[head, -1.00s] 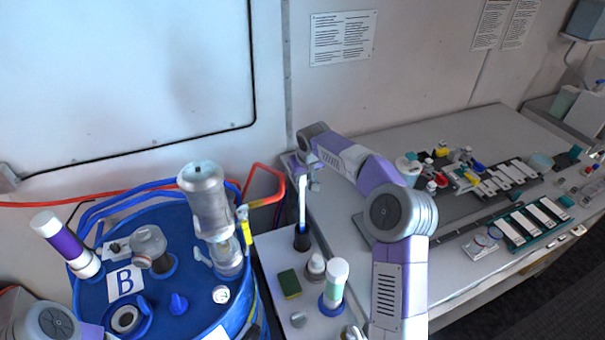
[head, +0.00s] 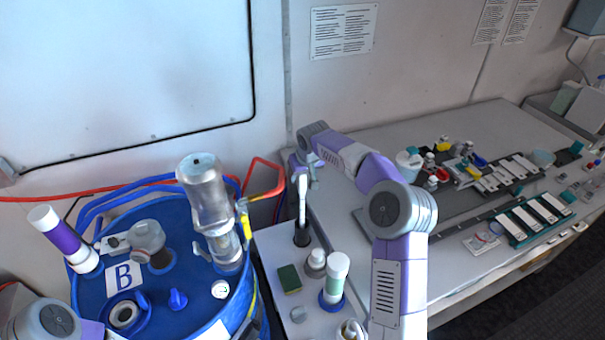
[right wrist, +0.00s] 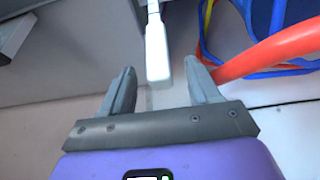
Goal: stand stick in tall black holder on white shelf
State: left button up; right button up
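The white stick (head: 302,202) stands nearly upright in the head view. Its lower end is at the mouth of the tall black holder (head: 301,237) on the white shelf (head: 268,246). My right gripper (head: 303,174) is at the stick's upper end. In the right wrist view, the stick's wide white end (right wrist: 157,52) lies between the fingertips of my right gripper (right wrist: 160,68), with gaps on both sides. The fingers are open. The holder is not visible in that view. My left gripper is out of view; only part of my left arm shows at lower left.
A green-and-yellow sponge (head: 289,279), a white-capped bottle (head: 335,277) and a small jar (head: 316,263) stand near the holder. The blue drum (head: 195,318) with several items is at left. Red piping (head: 264,162) runs behind the shelf. A cluttered bench (head: 455,125) is at right.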

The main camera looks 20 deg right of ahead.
jog(key=v, duration=0.7)
jog(key=shift+r+b, duration=0.3)
jog(key=shift+s, duration=0.1)
dwell(0.6)
